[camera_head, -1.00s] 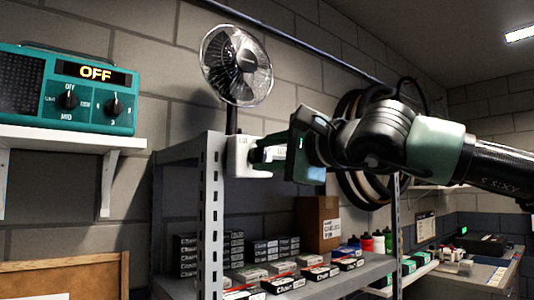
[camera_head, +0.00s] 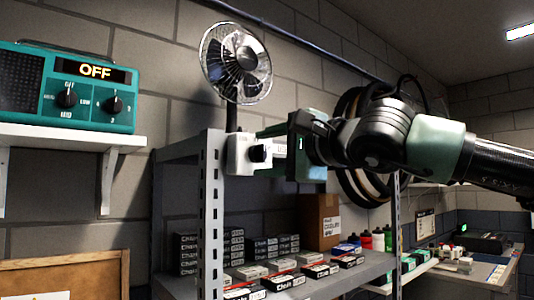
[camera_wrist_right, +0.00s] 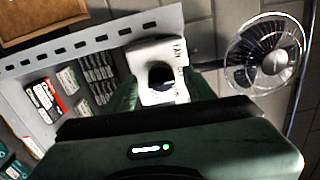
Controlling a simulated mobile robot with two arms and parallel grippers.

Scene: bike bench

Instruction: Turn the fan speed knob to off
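The fan (camera_head: 236,63) stands on a thin pole above a white control box (camera_head: 240,155) at the end of the metal shelf. The box's black knob (camera_head: 259,154) faces right. In the wrist view the box (camera_wrist_right: 153,54) bears the word FAN, and the dark knob (camera_wrist_right: 161,76) lies ahead between my fingers. I cannot read the knob's setting. My right gripper (camera_wrist_right: 162,92) is open, its green fingers apart on either side of the knob. My left gripper is not in view.
A teal radio (camera_head: 70,90) with a display reading OFF and two knobs sits on a white wall shelf (camera_head: 70,137) at left. Small boxes (camera_head: 290,280) fill the metal shelf below. A cardboard box (camera_head: 318,222) and bottles stand behind.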

